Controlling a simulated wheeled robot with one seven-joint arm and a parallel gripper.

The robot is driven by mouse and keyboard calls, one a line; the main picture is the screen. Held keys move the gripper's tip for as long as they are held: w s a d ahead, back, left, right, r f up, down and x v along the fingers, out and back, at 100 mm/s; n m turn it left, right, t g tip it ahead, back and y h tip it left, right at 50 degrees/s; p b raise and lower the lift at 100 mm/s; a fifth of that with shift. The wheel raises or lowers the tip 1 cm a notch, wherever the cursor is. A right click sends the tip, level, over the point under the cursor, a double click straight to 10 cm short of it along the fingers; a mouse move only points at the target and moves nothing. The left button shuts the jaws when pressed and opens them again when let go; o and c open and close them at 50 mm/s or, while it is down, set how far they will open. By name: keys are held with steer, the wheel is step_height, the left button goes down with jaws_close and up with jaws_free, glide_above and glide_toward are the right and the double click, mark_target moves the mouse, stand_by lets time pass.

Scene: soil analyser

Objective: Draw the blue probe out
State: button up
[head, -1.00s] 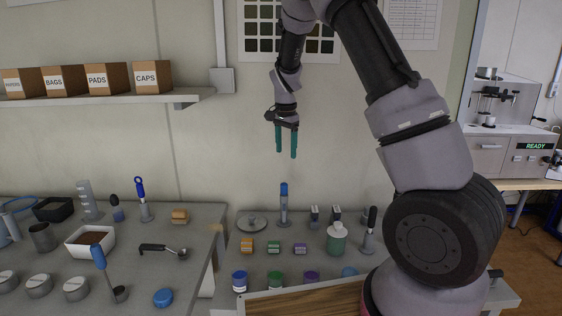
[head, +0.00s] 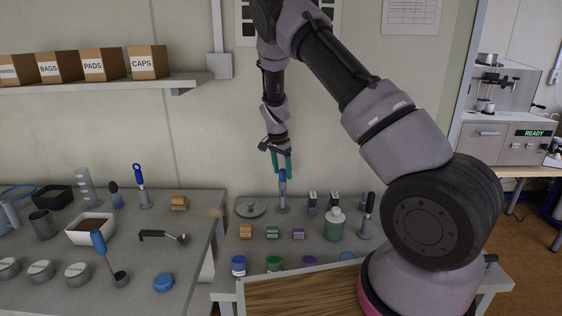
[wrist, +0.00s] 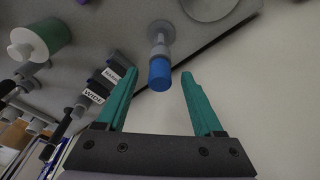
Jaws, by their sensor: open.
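The blue probe (head: 282,190) stands upright on the bench below the wall, a grey shaft with a blue cap, its foot in a round grey base. My gripper (head: 281,174) points down just over it, with its teal fingers apart. In the wrist view the blue cap of the probe (wrist: 159,73) shows between the tips of my open gripper (wrist: 160,76), with a gap on each side. I cannot tell whether the tips are level with the cap or a little above it. Nothing is held.
A round grey dish (head: 250,208) stands left of the probe. Small coloured boxes (head: 272,233) and jars lie in front. A shelf with cartons (head: 148,62) hangs at the upper left.

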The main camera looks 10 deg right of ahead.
steer(key=shift+f, duration=0.45)
jaws_close()
stand_by(1.1)
steer(key=c, duration=1)
jaws_free()
jaws_close()
steer(key=shift+r, duration=0.7)
